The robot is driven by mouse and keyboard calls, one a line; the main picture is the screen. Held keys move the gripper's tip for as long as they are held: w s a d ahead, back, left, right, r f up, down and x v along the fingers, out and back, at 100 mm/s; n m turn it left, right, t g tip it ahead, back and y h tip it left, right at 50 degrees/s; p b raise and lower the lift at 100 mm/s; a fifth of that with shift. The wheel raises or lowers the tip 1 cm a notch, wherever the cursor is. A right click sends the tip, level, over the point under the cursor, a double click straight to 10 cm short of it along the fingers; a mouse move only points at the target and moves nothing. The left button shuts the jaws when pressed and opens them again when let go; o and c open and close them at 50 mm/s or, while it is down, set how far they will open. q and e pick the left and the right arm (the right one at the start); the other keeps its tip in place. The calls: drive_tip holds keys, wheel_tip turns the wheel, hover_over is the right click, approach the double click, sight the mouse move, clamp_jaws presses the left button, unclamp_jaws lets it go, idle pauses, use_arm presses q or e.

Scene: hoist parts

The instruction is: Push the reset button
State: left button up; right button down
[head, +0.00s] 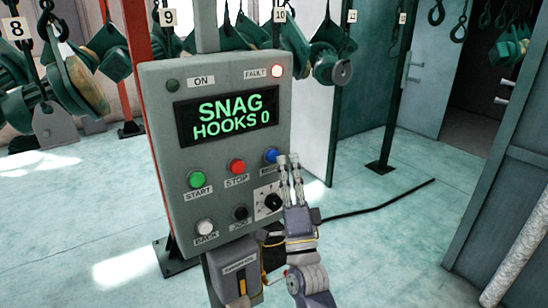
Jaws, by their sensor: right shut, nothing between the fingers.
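A grey control box (222,90) stands tilted in the middle of the head view. Its blue button (271,155) is at the right end of the upper button row, and the label below it is partly hidden by my fingers. My right gripper (288,158) is shut and empty, pointing up in front of the box's right edge. Its fingertips are just right of the blue button; I cannot tell whether they touch it. My left gripper is not in view.
A green start button (197,180), red stop button (237,167), white button (205,227), black button (240,214) and black knob (273,202) share the panel. Green hoist hooks (75,85) hang behind. A black cable (385,204) crosses the open floor at right.

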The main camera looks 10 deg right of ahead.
drive_tip(key=shift+w, duration=0.15)
drive_tip(key=shift+w+a, duration=0.15)
drive_tip(key=shift+w, duration=0.15)
drive_tip(key=shift+w+a+b, duration=0.15)
drive_tip(key=shift+w+b, duration=0.2)
idle(0.7)
drive_tip(key=shift+s, duration=0.15)
drive_tip(key=shift+s+d+p, duration=0.3)
drive_tip(key=shift+s, duration=0.4)
drive_tip(key=shift+s+d+p, duration=0.25)
drive_tip(key=shift+s+d, duration=0.05)
drive_tip(key=shift+s, duration=0.45)
drive_tip(key=shift+s+d+p, duration=0.25)
drive_tip(key=shift+s, duration=0.55)
drive_tip(key=shift+s+d+p, duration=0.25)
drive_tip(key=shift+s+d, duration=0.05)
drive_tip(key=shift+s, duration=0.45)
drive_tip(key=shift+f, duration=0.1)
